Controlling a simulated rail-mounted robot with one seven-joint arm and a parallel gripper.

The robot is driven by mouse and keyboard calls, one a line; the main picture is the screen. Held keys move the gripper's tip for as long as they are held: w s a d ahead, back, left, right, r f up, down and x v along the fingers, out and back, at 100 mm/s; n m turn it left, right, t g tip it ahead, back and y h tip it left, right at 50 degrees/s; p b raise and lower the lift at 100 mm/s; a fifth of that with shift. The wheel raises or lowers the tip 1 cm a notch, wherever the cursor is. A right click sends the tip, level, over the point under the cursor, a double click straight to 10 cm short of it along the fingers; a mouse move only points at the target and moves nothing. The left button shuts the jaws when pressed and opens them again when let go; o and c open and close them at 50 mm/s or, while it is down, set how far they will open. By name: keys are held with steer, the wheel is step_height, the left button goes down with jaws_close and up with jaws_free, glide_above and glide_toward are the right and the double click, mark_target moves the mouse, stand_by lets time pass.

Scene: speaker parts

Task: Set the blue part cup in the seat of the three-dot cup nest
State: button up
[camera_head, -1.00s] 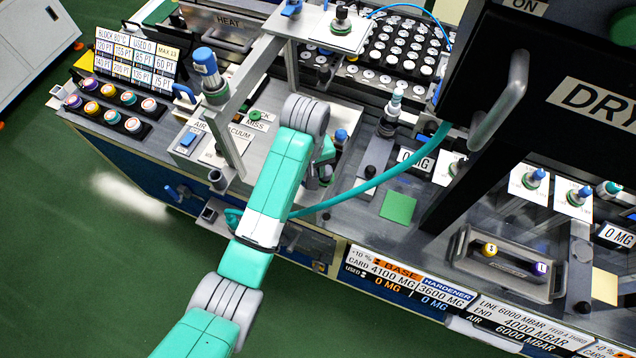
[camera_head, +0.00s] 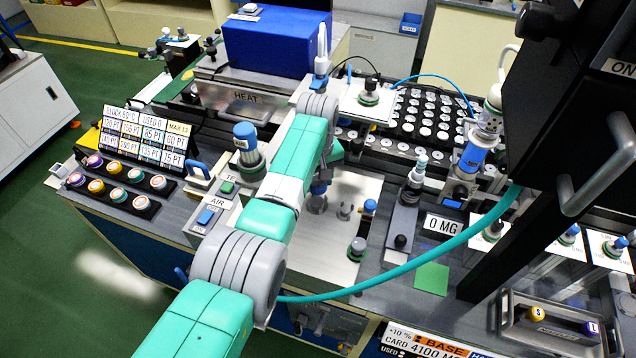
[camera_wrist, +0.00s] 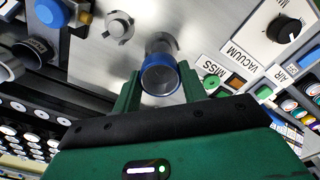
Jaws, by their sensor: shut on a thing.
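The blue part cup (camera_wrist: 163,78) is a small round cup with a blue rim and a grey inside, seen from above in the wrist view. My gripper (camera_wrist: 159,84) has its two green fingers on either side of it and is shut on it. The cup also shows in the head view (camera_head: 319,187), below my forearm. A grey metal seat (camera_wrist: 161,42) shows just behind the cup, partly hidden by it; I cannot tell whether they touch. Another pronged grey nest (camera_wrist: 119,27) stands beside it, empty. No dot marks are readable on either.
The VACUUM panel with a black dial (camera_wrist: 285,29) lies on the other side. A teal hose (camera_head: 430,250) crosses the bench. The steel plate (camera_head: 362,190) has bare room.

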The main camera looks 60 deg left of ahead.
mark_target(317, 201)
steer(key=shift+a, duration=0.1)
step_height(317, 201, down, 4)
steer(key=b, duration=0.4)
steer(key=shift+s+a+f, duration=0.1)
steer(key=shift+s+f, duration=0.05)
steer(key=shift+f+b, duration=0.3)
steer(key=shift+f, duration=0.4)
stand_by(0.6)
steer(key=o, duration=1.2)
steer(key=shift+c, duration=0.2)
steer(key=r, duration=0.1)
steer(key=r+p, duration=0.1)
steer(key=r, duration=0.1)
steer(key=shift+s+d+r, duration=0.1)
steer(key=shift+d+r, duration=0.2)
steer(key=shift+r, duration=0.1)
steer(key=s+d+r+p, duration=0.1)
steer(key=s+d+p, duration=0.5)
steer(key=s+d, duration=0.4)
steer(key=shift+s+d+p, duration=0.15)
steer(key=shift+d+p, duration=0.2)
steer(key=shift+d, duration=0.5)
